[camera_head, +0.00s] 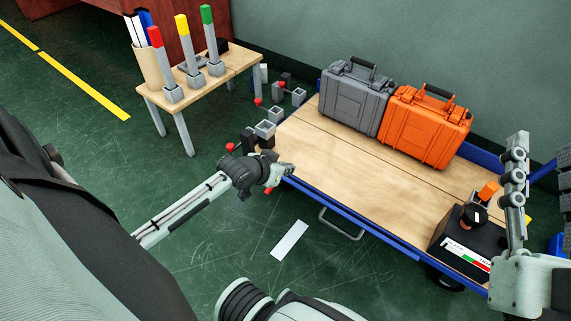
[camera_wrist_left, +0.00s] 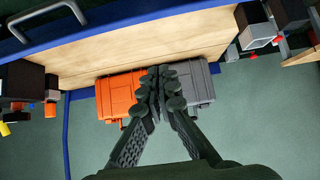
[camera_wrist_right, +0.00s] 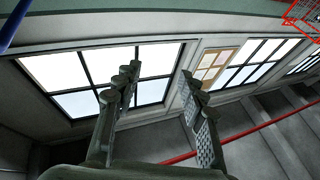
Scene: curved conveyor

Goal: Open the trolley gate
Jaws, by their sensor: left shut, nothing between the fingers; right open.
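The trolley has a wooden deck (camera_head: 300,140) and a blue frame (camera_head: 380,235), with a grey metal handle (camera_head: 340,228) on its near side. That handle also shows at the top left of the left wrist view (camera_wrist_left: 45,18). I cannot make out which part is the gate. My left gripper (camera_head: 287,170) is at the trolley's near left corner, close to the blue edge. In the left wrist view its fingers (camera_wrist_left: 158,75) are together and empty. My right gripper's fingers (camera_wrist_right: 160,76) are apart and empty, pointing towards windows, away from the trolley.
A grey case (camera_head: 353,98) and an orange case (camera_head: 425,128) stand on the deck. A black box (camera_head: 465,245) sits at its near right. Grey blocks (camera_head: 265,129) are by the left end. A small table (camera_head: 225,68) holds red, yellow and green-topped posts. Floor in front is largely clear.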

